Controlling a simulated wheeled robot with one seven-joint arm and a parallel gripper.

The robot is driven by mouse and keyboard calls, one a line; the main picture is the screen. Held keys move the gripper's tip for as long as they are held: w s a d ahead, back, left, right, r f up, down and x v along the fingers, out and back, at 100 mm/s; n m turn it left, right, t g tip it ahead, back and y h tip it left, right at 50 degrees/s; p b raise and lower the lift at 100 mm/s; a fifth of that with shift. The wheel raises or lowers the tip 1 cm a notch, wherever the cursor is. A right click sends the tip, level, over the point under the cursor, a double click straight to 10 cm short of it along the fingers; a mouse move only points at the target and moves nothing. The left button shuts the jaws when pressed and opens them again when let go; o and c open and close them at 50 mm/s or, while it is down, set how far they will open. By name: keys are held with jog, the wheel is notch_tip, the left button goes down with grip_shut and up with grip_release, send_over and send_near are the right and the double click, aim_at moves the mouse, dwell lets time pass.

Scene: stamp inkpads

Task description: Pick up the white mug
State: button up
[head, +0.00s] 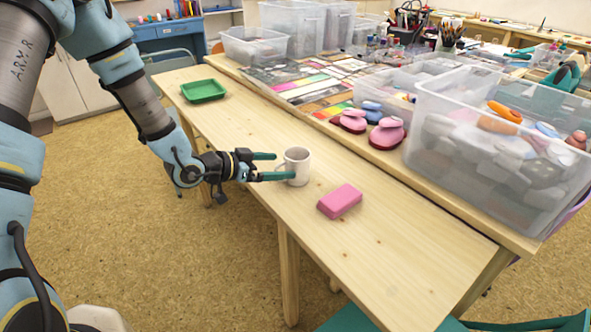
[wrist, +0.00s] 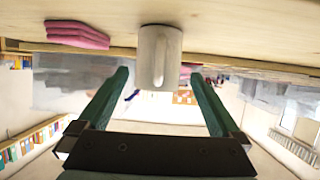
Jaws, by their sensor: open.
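The white mug (head: 297,166) stands upright on the narrow wooden table (head: 385,255) in the head view. My gripper (head: 275,166) is open beside the mug's left side, fingers level with its body and pointing at it. In the wrist view, the mug (wrist: 159,56) sits centred just past the green fingertips of my gripper (wrist: 160,72), its handle turned toward the camera. The wrist picture appears upside down, with the table top at the upper edge. I cannot tell whether a fingertip touches the mug.
A pink block (head: 340,201) lies right of the mug and also shows in the wrist view (wrist: 77,35). A green tray (head: 203,90) is at the table's far end. Clear bins (head: 500,140) and pink inkpads (head: 386,133) stand on the table behind. The near table end is clear.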

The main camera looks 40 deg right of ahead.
aim_at(287, 165)
jog(key=shift+p+x, duration=0.9)
jog(key=shift+x, duration=2.25)
jog(key=shift+s, duration=0.1)
jog(key=c, duration=1.4)
jog(key=shift+c, duration=0.3)
jog(key=shift+r, duration=0.15)
